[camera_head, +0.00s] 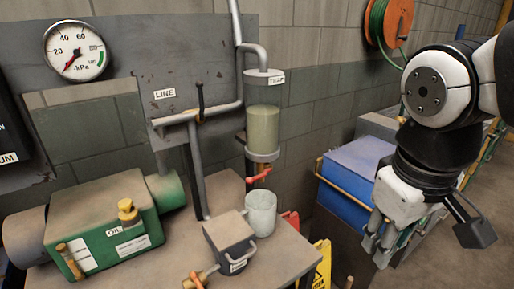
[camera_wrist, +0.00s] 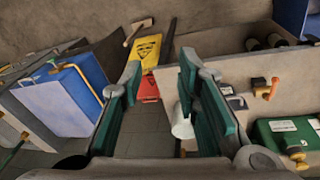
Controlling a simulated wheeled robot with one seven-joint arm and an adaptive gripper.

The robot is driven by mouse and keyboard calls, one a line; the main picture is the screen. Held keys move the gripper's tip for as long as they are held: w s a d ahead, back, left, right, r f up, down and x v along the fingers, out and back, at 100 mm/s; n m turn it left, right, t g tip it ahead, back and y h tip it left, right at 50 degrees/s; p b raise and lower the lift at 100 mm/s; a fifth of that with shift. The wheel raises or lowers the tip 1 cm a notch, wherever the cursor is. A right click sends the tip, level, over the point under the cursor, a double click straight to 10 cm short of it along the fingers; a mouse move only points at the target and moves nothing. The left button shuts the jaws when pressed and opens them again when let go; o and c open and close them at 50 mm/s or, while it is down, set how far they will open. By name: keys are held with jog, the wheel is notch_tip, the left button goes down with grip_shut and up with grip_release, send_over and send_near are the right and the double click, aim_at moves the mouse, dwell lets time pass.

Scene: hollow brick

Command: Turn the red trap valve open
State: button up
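The red trap valve (camera_head: 259,176) is a small red handle below the clear trap cylinder (camera_head: 263,128), which is labelled and holds a pale greenish fill. A clear cup (camera_head: 260,213) stands on the bench under the valve. My gripper (camera_head: 381,245) hangs to the right of the trap, well apart from the valve, in front of the blue box. In the wrist view my gripper (camera_wrist: 158,105) shows its two green-padded fingers spread wide with nothing between them. I cannot make out the red trap valve in the wrist view.
A vacuum gauge (camera_head: 76,51) and a LINE valve with a dark handle (camera_head: 201,100) are on the wall panel. A green pump (camera_head: 105,222) and a grey box (camera_head: 229,242) stand on the bench. A yellow sign (camera_wrist: 147,52) and blue box (camera_head: 354,180) stand beyond the bench.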

jog(key=w+a+f+n+g+h, duration=0.25)
jog(key=w+n+h, duration=0.2)
jog(key=w, duration=0.35)
jog(key=n+t+h+p, duration=0.1)
jog(key=n+t+h, duration=0.7)
jog(key=n+t, duration=0.6)
send_near(249, 181)
jog(key=shift+n+g, duration=0.75)
jog(key=shift+g, duration=0.1)
jog(key=x, duration=0.8)
jog(key=w+p+x, duration=0.1)
jog(key=x, duration=0.4)
jog(key=shift+a+r, duration=0.25)
jog(key=shift+a, duration=0.15)
grip_shut()
